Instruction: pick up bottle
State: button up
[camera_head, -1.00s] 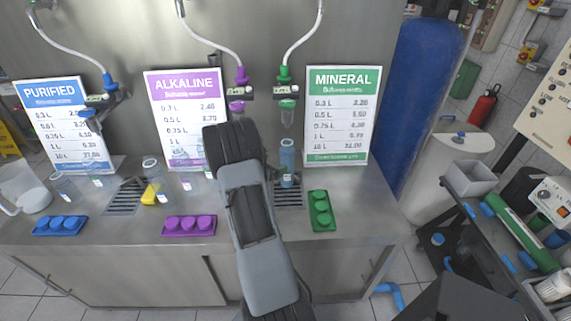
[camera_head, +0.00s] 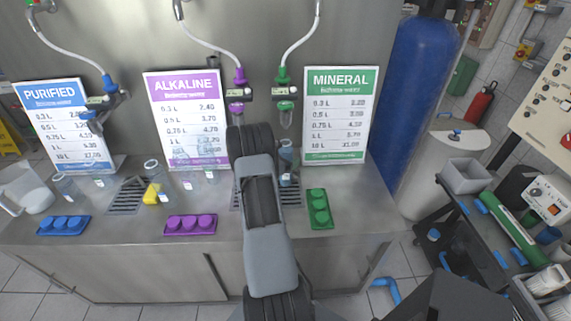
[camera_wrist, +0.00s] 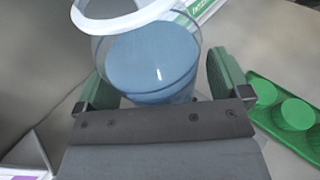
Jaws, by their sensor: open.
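A clear bottle with blue contents (camera_head: 286,160) stands upright on the counter under the green mineral tap (camera_head: 286,105). My arm partly covers it in the head view. In the wrist view the bottle (camera_wrist: 150,62) fills the space between the two green fingers of my gripper (camera_wrist: 161,85). The gripper is open, with one finger on each side of the bottle. A gap shows at the right finger; contact at the left finger is hard to tell. My gripper's fingers are hidden behind my arm in the head view.
A green cap tray (camera_head: 319,208) stands right of the bottle and a purple cap tray (camera_head: 190,224) to the left. The mineral sign (camera_head: 336,115) stands behind. The counter's right end is clear.

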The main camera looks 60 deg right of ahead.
jog(key=c, duration=1.3)
jog(key=shift+c, duration=0.8)
jog(key=shift+r, duration=0.1)
